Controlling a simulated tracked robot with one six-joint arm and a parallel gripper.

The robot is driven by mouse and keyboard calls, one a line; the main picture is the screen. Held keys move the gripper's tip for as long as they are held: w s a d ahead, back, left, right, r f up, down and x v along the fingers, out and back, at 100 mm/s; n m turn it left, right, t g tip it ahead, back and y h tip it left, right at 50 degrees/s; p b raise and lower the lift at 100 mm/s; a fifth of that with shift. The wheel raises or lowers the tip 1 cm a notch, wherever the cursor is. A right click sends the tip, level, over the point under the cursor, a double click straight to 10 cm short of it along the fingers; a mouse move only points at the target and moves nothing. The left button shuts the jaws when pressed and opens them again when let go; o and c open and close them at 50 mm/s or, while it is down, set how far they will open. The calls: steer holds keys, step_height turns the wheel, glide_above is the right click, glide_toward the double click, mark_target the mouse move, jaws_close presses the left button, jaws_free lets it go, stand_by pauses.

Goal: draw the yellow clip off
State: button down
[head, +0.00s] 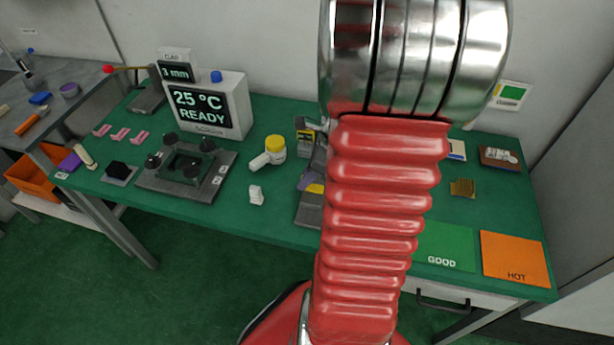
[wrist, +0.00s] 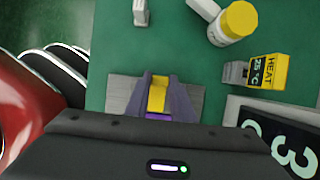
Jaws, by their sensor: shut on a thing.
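The yellow clip (wrist: 157,97) sits between the two grey-purple fingers of my gripper (wrist: 159,82) in the wrist view. The fingers are shut on it from both sides. A purple part (wrist: 157,117) shows just below the clip, close to my gripper body. A grey base plate (wrist: 121,90) lies under them on the green bench. In the head view, yellow (head: 316,176) and purple (head: 314,187) show beside my red arm, above the grey plate (head: 308,212). My arm hides much of this spot there, and I cannot make out the gripper's fingertips.
A white bottle with a yellow lid (wrist: 237,20) and a yellow HEAT block (wrist: 266,71) stand nearby. A white piece (head: 256,194) lies on the bench. A dark fixture (head: 187,166) stands at left. Green GOOD (head: 447,247) and orange HOT (head: 515,257) mats lie at right.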

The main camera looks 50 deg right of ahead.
steer(key=shift+w+a, duration=0.15)
steer(key=shift+w, duration=0.05)
steer(key=c, duration=1.5)
jaws_free()
steer(key=shift+r, duration=0.1)
steer(key=v, duration=1.3)
steer(key=shift+s+d+r, duration=0.2)
steer(key=shift+s+d, duration=0.05)
